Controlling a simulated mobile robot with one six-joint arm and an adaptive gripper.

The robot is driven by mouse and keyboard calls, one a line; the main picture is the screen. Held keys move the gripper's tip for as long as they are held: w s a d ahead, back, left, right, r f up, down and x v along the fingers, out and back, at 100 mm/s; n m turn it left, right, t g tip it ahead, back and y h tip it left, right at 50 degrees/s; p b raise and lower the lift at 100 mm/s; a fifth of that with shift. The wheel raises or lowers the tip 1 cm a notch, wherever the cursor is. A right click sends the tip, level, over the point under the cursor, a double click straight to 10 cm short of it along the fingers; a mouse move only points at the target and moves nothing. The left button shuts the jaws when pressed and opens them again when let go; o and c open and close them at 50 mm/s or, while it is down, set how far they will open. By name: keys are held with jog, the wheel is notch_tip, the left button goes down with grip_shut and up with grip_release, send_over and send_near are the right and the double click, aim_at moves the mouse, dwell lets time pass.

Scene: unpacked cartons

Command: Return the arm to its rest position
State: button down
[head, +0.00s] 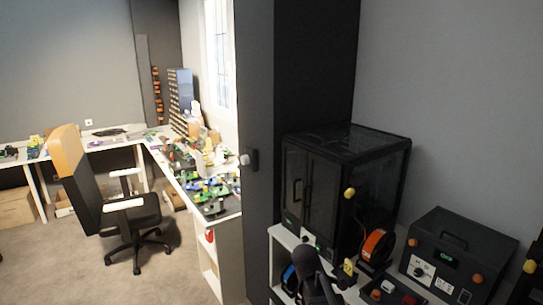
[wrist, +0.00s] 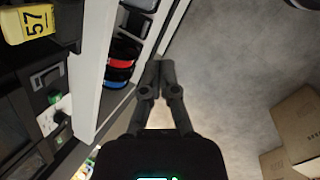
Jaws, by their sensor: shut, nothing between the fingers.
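My gripper (wrist: 160,72) points down and away in the wrist view, its two dark fingers together at the tips with nothing between them. It hangs over the grey floor (wrist: 228,75), just right of a white shelf unit (wrist: 92,75). In the head view a dark part of my arm (head: 313,272) shows at the bottom, in front of the white shelf. The gripper's fingers cannot be made out in the head view.
A black glass-fronted cabinet (head: 345,185) and a dark box with dials (head: 458,250) stand on the shelf at right. Cardboard boxes (wrist: 297,120) lie on the floor at right in the wrist view. An office chair (head: 130,212) and cluttered desk are at left.

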jog(key=s+d+f+m+g+y, duration=0.1)
jog(key=s+m+y, duration=0.3)
jog(key=s+m, duration=0.7)
jog(key=shift+s+d+f+m+g, duration=0.15)
jog(key=shift+d+f+m+g, duration=0.1)
jog(key=shift+m+g, duration=0.2)
